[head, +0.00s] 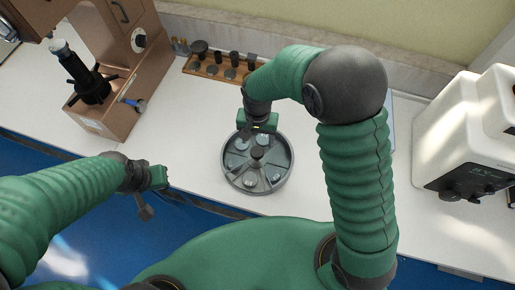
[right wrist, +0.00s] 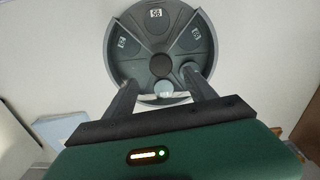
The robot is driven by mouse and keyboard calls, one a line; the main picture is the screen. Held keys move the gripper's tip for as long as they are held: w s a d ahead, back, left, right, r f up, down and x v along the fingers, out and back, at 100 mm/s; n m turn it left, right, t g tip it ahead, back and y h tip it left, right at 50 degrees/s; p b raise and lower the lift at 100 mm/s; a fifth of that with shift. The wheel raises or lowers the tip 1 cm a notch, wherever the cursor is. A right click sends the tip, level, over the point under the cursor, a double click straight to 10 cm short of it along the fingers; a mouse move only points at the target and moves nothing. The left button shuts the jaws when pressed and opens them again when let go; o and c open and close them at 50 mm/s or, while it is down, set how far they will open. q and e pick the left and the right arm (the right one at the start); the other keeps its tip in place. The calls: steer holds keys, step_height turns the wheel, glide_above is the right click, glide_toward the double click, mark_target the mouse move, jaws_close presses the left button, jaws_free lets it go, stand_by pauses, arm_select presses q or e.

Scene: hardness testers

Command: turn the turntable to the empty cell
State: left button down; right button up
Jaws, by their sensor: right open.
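The turntable (head: 289,170) is a round grey tray on the white bench, split by dividers into cells around a dark central hub (head: 257,152). My right gripper (head: 252,136) is above its far side. In the right wrist view the open fingers (right wrist: 163,92) straddle the near part of the turntable (right wrist: 213,48), with a pale disc (right wrist: 163,89) seen between them. Whether the fingers touch it is unclear.
A wooden rack (head: 215,72) with dark cylindrical parts stands behind the turntable. A brown tester (head: 105,115) with a black spindle stands at the left. A white instrument (head: 465,135) stands at the right. The bench is clear just left of the turntable.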

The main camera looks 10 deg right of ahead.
mark_target(257, 151)
step_height(257, 151, down, 8)
steer(key=shift+a+r, duration=0.1)
steer(key=shift+a, duration=0.05)
steer(key=shift+w, duration=0.1)
jaws_close()
stand_by(0.3)
